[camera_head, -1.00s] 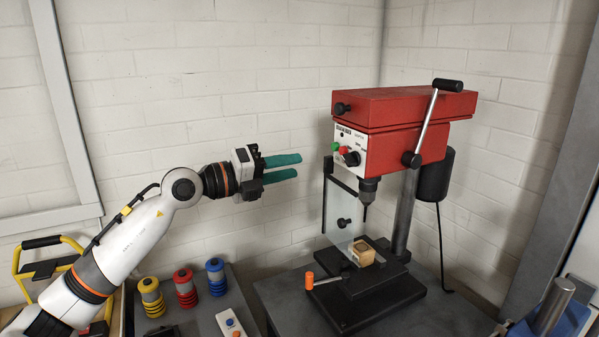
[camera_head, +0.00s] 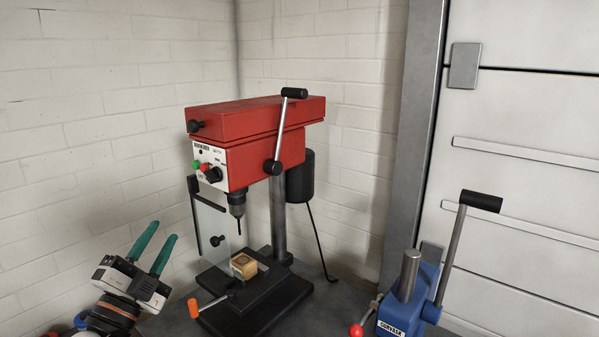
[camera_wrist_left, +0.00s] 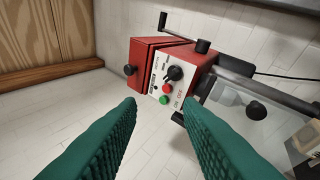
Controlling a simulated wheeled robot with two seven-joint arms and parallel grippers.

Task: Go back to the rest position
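My left gripper (camera_head: 157,247) is at the lower left of the head view, its two green fingers pointing up and right. The fingers are apart with nothing between them. In the left wrist view both green fingers (camera_wrist_left: 160,120) show in front, spread wide. The gripper is left of the red drill press (camera_head: 255,135) and apart from it. The press's control panel with red and green buttons also shows in the wrist view (camera_wrist_left: 165,80). My right gripper is in neither view.
A wooden block (camera_head: 244,265) sits in the black vise under the drill. An orange-tipped handle (camera_head: 193,307) sticks out from the vise. A blue arbor press (camera_head: 405,305) with a raised lever stands at the lower right. A grey cabinet (camera_head: 520,170) is behind it.

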